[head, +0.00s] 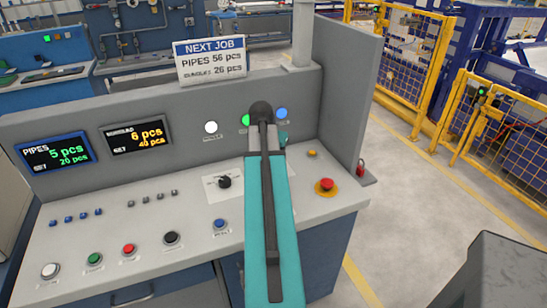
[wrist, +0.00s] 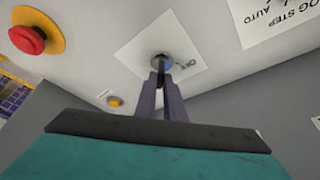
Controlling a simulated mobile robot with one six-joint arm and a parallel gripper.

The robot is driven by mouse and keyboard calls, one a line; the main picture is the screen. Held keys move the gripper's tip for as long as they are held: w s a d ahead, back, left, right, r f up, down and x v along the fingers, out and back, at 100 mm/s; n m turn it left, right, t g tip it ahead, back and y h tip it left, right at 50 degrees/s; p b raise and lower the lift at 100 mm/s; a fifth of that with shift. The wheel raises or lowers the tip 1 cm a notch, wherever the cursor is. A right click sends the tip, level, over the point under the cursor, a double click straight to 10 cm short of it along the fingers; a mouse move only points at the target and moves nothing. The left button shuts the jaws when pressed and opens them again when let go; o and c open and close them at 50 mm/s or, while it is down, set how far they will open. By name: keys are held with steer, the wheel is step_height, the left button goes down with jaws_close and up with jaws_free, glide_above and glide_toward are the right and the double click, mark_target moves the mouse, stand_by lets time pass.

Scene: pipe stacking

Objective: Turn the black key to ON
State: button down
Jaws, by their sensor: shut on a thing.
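The key switch (wrist: 161,60) sits on a white label plate (wrist: 138,52) on the console, at the upper middle of the wrist view. Its round collar is grey-blue. My gripper (wrist: 163,78) reaches down to it with both fingers close together, shut on the key. The key is mostly hidden between the fingers, so its exact angle cannot be told. A small mark that seems to read OFF is on the plate to the right of the key. In the head view my teal arm covers the key and the fingers.
A red emergency button (head: 326,185) on a yellow base stands right of my arm; it also shows in the wrist view (wrist: 28,38). A black selector knob (head: 224,182) is left of my arm. A grey side panel (head: 345,90) rises at the console's right end.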

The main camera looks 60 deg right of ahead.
steer(key=shift+w+a, duration=0.1)
steer(key=shift+a, duration=0.1)
steer(key=c, duration=1.9)
jaws_free()
steer(key=shift+o, duration=0.2)
steer(key=shift+d, duration=0.1)
steer(key=shift+r, duration=0.15)
steer(key=b+v, duration=0.2)
steer(key=v, duration=1.1)
steer(key=shift+r+b, duration=0.25)
steer(key=shift+b, duration=0.05)
